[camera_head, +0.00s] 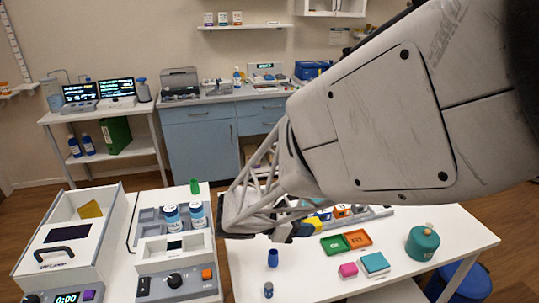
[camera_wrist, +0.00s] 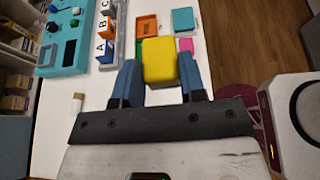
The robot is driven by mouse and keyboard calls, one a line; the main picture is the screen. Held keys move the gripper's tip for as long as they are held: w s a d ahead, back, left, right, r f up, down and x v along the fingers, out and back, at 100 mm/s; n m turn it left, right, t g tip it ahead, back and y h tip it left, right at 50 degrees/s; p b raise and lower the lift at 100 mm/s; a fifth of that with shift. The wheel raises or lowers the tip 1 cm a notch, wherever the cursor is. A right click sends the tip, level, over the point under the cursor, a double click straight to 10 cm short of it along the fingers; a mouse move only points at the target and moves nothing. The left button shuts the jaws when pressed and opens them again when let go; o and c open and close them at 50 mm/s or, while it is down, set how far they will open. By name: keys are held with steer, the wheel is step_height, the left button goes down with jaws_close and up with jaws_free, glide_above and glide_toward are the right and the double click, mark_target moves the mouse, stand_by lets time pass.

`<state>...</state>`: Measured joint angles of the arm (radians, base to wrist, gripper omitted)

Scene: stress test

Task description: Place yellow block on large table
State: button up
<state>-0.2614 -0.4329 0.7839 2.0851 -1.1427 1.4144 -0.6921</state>
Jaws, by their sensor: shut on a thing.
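My gripper (camera_wrist: 160,84) is shut on the yellow block (camera_wrist: 160,62), which sits between its two blue fingers in the wrist view. The large table (camera_head: 320,272) is white and stands at the lower right in the head view; its white top also shows below the gripper in the wrist view (camera_wrist: 55,125). In the head view my gripper (camera_head: 298,231) is over the left part of this table, partly hidden by my own arm. I cannot tell from these views how high the block is above the top.
On the table are a green tray (camera_head: 334,243), an orange tray (camera_head: 357,239), a pink block (camera_head: 348,270), a teal block (camera_head: 375,263), a teal canister (camera_head: 423,243) and a blue cup (camera_head: 273,258). Lettered blocks (camera_wrist: 103,48) stand left of the gripper.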

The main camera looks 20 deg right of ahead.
steer(key=shift+d, duration=0.5)
step_height(320, 180, down, 13)
steer(key=shift+a+r, duration=0.1)
steer(key=w, duration=0.5)
steer(key=w+d+f, duration=0.1)
steer(key=w, duration=0.9)
steer(key=shift+w+d+f, duration=0.25)
steer(key=shift+w+d, duration=0.15)
steer(key=shift+f, duration=1.75)
steer(key=shift+f, duration=0.15)
